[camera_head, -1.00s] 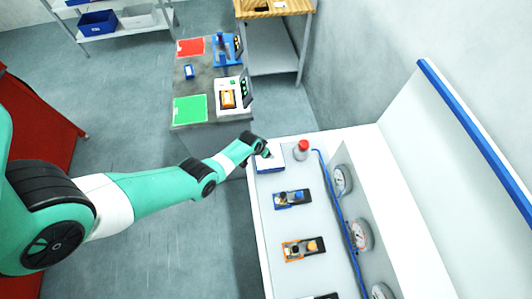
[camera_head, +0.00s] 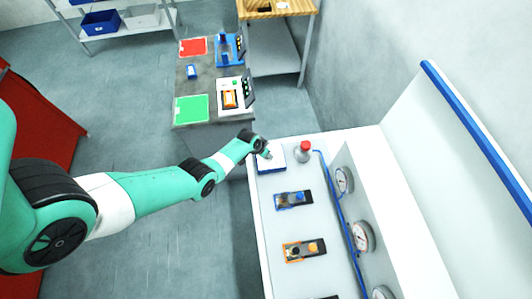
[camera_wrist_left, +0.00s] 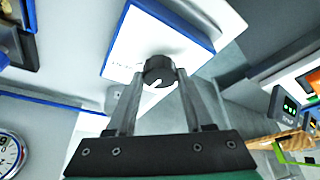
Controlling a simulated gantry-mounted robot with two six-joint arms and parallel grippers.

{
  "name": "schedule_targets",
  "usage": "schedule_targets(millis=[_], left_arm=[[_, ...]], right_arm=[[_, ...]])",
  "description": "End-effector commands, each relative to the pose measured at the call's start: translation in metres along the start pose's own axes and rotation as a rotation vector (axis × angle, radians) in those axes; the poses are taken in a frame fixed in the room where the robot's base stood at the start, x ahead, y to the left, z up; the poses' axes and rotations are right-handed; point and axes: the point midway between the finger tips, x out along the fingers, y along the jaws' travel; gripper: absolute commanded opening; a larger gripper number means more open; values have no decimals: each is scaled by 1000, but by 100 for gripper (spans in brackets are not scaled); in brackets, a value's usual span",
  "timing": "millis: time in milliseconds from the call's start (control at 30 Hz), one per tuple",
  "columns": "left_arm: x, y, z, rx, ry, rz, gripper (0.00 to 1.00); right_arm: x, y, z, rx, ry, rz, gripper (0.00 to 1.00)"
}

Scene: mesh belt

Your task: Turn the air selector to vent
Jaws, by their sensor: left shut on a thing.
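The air selector is a black round knob (camera_wrist_left: 159,71) with a white pointer mark on a white panel (camera_wrist_left: 165,42) with blue edges. The panel also shows in the head view (camera_head: 277,161), at the far end of the bench. My left gripper (camera_wrist_left: 157,84) is shut on the knob, one finger on each side. The white mark lies slanted toward the lower left in the wrist view. Small lettering on the panel is too blurred to read. In the head view the left gripper (camera_head: 266,154) is over the panel and the knob is mostly hidden. My right gripper is not in view.
A red-topped button (camera_head: 304,147) stands right of the panel. Blue-edged (camera_head: 293,199) and orange-edged (camera_head: 304,249) valve units sit nearer on the bench. Gauges (camera_head: 361,236) and a blue hose (camera_head: 339,212) line the right side. A grey table with coloured mats (camera_head: 190,109) stands beyond.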

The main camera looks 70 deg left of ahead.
Motion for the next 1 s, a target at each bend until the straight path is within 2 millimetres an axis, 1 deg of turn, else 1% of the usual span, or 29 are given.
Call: schedule_targets(millis=[267, 600, 800, 1000], left_arm=[[2, -2, 0, 200, 1, 84, 0], [1, -4, -1, 450, -1, 189, 0], [2, -4, -1, 550, -1, 228, 0], [2, -4, -1, 601, 0, 249, 0]], right_arm=[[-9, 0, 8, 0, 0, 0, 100], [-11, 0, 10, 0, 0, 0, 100], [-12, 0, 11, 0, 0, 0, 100], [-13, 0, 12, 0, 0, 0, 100]])
